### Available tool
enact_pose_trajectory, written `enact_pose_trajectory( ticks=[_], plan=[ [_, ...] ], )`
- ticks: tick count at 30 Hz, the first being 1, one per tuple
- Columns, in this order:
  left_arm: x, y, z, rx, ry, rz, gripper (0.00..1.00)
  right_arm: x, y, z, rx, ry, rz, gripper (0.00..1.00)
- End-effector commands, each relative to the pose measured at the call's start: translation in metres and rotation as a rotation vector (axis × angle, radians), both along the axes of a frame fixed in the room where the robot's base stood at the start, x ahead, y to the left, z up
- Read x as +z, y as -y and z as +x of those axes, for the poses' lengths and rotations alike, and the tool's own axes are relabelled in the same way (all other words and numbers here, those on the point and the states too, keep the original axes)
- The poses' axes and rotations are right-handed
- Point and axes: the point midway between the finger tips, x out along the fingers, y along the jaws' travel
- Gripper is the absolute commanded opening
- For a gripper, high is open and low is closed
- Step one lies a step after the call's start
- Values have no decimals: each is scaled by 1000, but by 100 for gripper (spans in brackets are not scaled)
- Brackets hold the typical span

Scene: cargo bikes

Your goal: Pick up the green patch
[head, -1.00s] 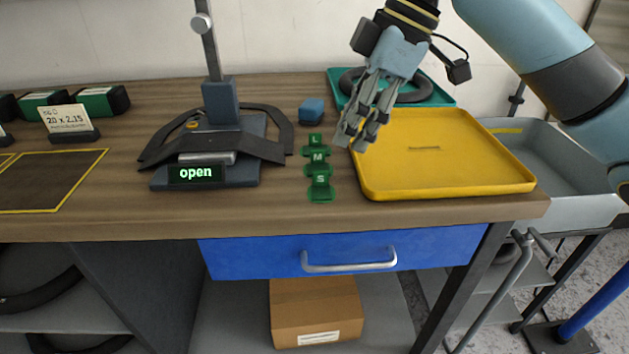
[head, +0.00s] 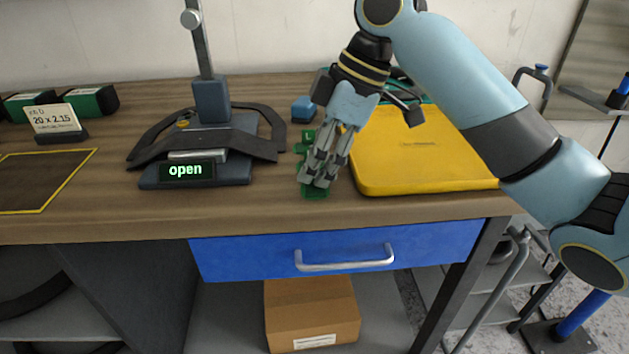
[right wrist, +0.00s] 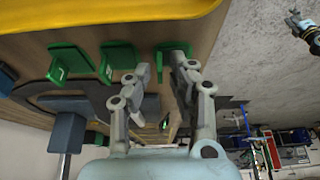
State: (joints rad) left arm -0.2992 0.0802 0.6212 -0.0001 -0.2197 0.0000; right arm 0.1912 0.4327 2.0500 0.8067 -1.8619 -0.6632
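A row of small green pieces stands on the workbench between the stand and the yellow tray; earlier they showed the letters L, M and S. Now the L piece (head: 308,136) shows at the back and the nearest green piece (head: 314,193) shows under my fingers; the middle one is mostly hidden. In the right wrist view several upright green pieces (right wrist: 117,60) show, one (right wrist: 172,55) right by the fingertips. I cannot tell which is the green patch. My right gripper (head: 315,183) points down over the row, its fingers (right wrist: 162,68) apart with nothing held. My left gripper is out of view.
A yellow tray (head: 420,177) lies to the right of the row. A blue block (head: 303,109) is behind it. A stand with a display reading "open" (head: 188,170) is to the left. A blue drawer (head: 250,258) is under the bench edge.

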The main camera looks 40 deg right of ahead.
Motion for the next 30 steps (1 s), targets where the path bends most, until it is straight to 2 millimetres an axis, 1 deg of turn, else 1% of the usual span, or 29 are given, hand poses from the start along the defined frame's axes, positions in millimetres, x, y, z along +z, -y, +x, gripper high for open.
enact_pose_trajectory(
  ticks=[1, 4, 13, 17, 22, 26, 28, 30],
  plan=[
    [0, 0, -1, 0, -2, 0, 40, 0, 0, 0, 0, 0, 0, 13],
    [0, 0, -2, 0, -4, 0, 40, 0, 0, 0, 0, 0, 0, 0],
    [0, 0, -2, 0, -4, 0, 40, 0, 0, 0, 0, 0, 0, 0],
    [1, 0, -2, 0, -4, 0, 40, 4, 0, 0, 0, 1, 0, 0],
    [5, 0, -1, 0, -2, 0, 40, 20, 0, 0, 1, 3, -1, 0],
    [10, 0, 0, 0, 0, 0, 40, 44, 0, 1, 1, 5, -1, 0],
    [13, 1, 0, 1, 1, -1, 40, 49, 10, -9, 0, 2, -9, 0],
    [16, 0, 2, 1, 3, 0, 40, 58, 19, -22, 1, -1, -12, 0]
  ],
)
